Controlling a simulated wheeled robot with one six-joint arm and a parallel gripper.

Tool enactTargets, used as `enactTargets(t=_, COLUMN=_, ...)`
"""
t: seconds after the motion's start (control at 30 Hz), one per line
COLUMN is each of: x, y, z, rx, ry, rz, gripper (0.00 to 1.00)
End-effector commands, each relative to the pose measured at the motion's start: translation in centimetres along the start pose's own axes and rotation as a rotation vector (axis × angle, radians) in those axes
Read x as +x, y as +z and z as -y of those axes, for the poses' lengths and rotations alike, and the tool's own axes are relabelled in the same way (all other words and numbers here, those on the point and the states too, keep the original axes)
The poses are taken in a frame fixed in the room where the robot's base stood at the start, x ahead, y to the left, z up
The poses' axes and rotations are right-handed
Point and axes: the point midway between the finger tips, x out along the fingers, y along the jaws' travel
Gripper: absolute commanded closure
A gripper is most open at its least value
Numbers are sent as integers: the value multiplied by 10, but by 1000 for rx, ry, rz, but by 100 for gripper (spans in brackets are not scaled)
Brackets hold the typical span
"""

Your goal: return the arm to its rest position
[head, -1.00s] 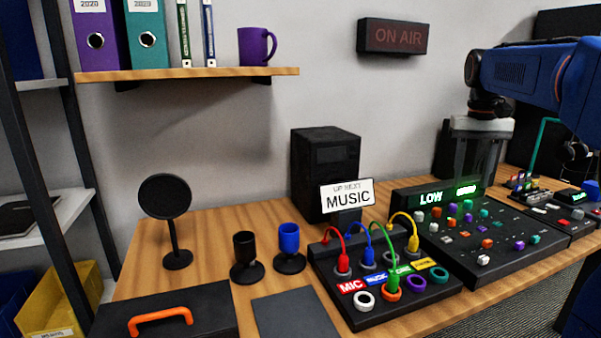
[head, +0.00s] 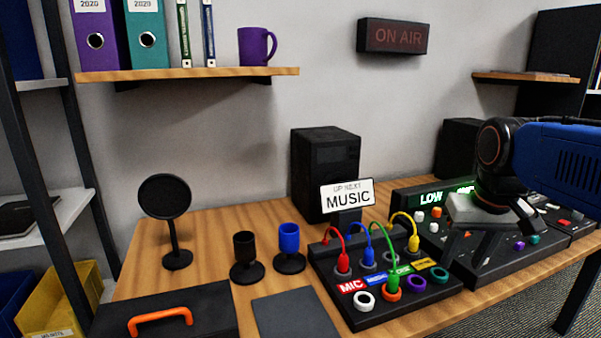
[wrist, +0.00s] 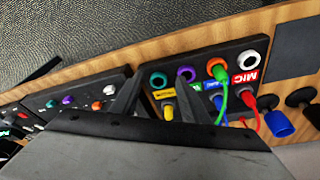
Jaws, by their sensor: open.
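My gripper (head: 475,255) hangs over the mixer console at the right of the desk in the head view, fingers pointing down. In the wrist view the two fingers of my gripper (wrist: 152,100) stand apart with nothing between them. The patch panel (head: 385,307) lies left of my gripper with red, blue, green and yellow cables plugged in. In the wrist view the patch panel (wrist: 215,60) shows beyond the fingers. The mixer console (head: 470,275) is partly hidden behind my gripper.
A black speaker (head: 325,165) and the MUSIC sign (head: 347,196) stand behind the panel. Two small stands, one black (head: 244,255) and one blue (head: 289,240), are left of it. A shelf (head: 190,74) is on the wall at left.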

Motion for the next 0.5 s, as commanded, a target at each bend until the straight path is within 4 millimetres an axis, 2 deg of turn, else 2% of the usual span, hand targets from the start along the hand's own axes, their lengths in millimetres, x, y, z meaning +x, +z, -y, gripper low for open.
enactTargets(t=0.03, x=6, y=17, z=4, rx=-12, ry=-5, rz=-16, gripper=59)
enactTargets(t=0.3, x=51, y=94, z=18, rx=-66, ry=-28, rz=-99, gripper=59)
enactTargets(t=0.5, x=78, y=131, z=23, rx=-92, ry=-41, rz=-142, gripper=59)
